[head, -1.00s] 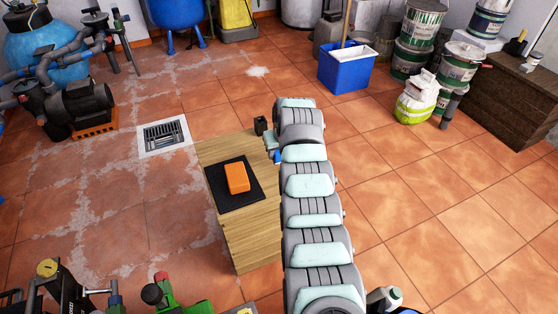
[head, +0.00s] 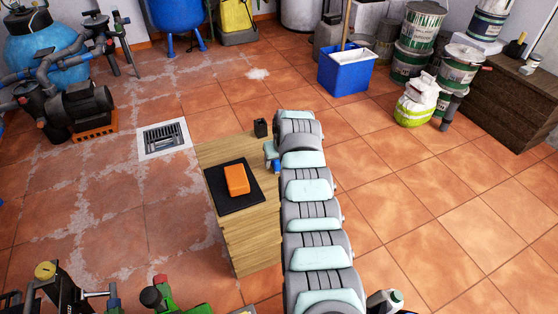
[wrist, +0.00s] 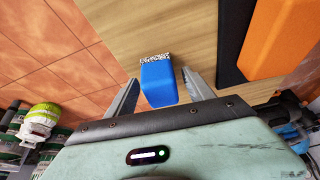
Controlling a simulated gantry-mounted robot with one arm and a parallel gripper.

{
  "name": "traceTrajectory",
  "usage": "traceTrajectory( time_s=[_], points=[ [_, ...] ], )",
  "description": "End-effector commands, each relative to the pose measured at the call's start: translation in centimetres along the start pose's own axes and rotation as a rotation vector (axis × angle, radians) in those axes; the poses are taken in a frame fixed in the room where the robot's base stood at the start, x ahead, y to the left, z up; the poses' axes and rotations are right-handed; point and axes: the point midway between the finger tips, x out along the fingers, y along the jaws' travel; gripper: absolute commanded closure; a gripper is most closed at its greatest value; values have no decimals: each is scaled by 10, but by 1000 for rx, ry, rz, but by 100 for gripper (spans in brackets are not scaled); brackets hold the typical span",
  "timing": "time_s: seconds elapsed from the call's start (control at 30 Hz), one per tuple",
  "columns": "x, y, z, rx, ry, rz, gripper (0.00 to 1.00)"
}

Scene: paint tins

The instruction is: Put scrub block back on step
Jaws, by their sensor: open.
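A blue block (wrist: 158,85) with a speckled black-and-white end stands on the pale wooden top. It lies between the two fingers of my gripper (wrist: 162,84), which is open, with a gap visible beside the block. In the head view a bit of the blue block (head: 277,166) shows beside my arm; the rest is hidden. An orange block (head: 236,179) lies on a black mat (head: 221,200) on the wooden step (head: 250,232). In the wrist view the orange block (wrist: 279,38) is at the right. I cannot tell which block is the scrub block.
A small black object (head: 261,127) stands at the far corner of the wooden top. A blue bucket (head: 344,72), paint tins (head: 459,66) and a dark wooden unit (head: 510,101) stand at the back right. Tiled floor right of my arm is clear.

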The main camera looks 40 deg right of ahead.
Motion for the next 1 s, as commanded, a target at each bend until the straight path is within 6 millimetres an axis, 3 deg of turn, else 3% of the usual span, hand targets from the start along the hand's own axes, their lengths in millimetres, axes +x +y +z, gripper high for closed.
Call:
traceTrajectory(
  time_s=[0.27, 0.53, 0.67, 1.0],
  points=[
    [3, 0, 1, 0, 3, 0, 38],
    [-28, 0, -2, 0, 4, 1, 38],
    [-62, -2, -9, -1, 3, 0, 38],
    [-101, 0, -6, 0, 2, 1, 38]
  ],
)
